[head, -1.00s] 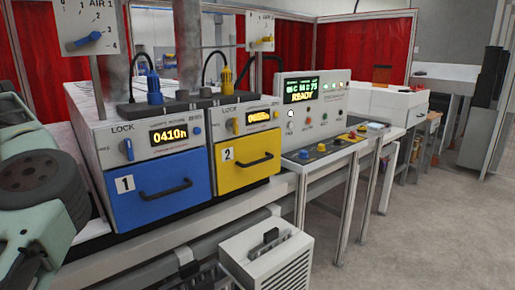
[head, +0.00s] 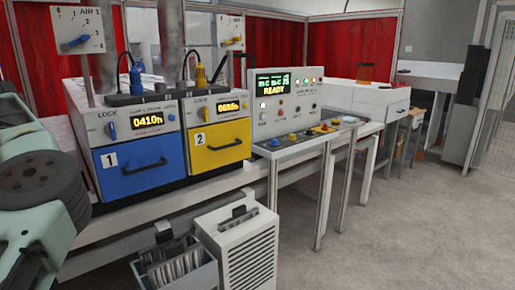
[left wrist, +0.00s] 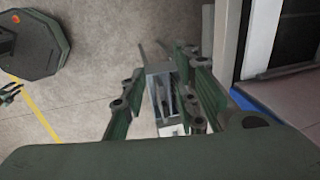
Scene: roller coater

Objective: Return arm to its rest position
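My left arm is folded at the left edge of the head view, and its gripper does not show there. In the left wrist view my left gripper (left wrist: 162,100) points down with its green fingers apart. A grey shape shows between the fingers, apparently the open bin lower down, and nothing appears gripped. A small dark green claw shape at the left edge of that view looks like my right gripper (left wrist: 10,92); it is too small to tell its opening. My right arm does not show in the head view.
The blue drawer unit (head: 145,165) and yellow drawer unit (head: 218,145) stand on the bench beside my left arm. A grey bin (head: 180,268) and white vented box (head: 245,245) stand below. A control console (head: 290,95) is further right. The floor (head: 400,220) at right is clear.

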